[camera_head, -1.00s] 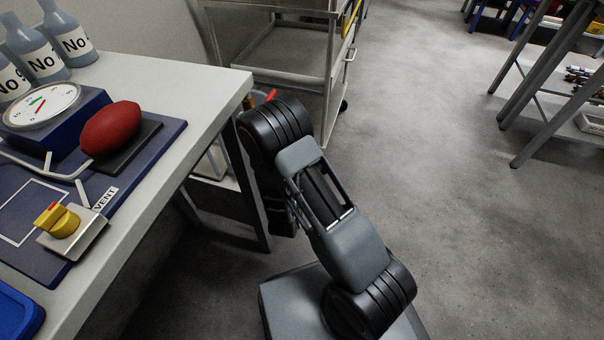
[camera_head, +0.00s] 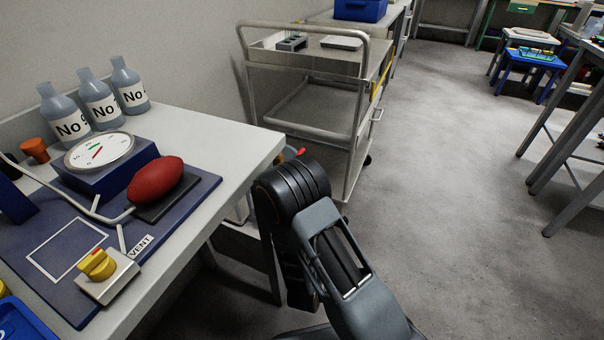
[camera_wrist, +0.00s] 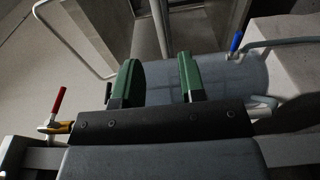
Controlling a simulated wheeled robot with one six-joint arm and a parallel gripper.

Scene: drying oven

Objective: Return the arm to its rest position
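My arm (camera_head: 335,255) is folded beside the right edge of the white bench in the head view, its upper joint level with the bench top. My gripper is hidden behind the arm in that view. In the wrist view my gripper (camera_wrist: 158,62) shows two green fingers standing apart. Nothing is held between them. A grey-blue rounded surface (camera_wrist: 215,78) lies beyond the fingers; whether they touch it I cannot tell.
The white bench (camera_head: 215,143) holds bottles, a gauge (camera_head: 100,150), a red bulb (camera_head: 155,180) and a yellow knob (camera_head: 97,264). A metal cart (camera_head: 318,75) stands behind my arm. A red handle (camera_wrist: 59,101) and a blue handle (camera_wrist: 236,42) flank the fingers.

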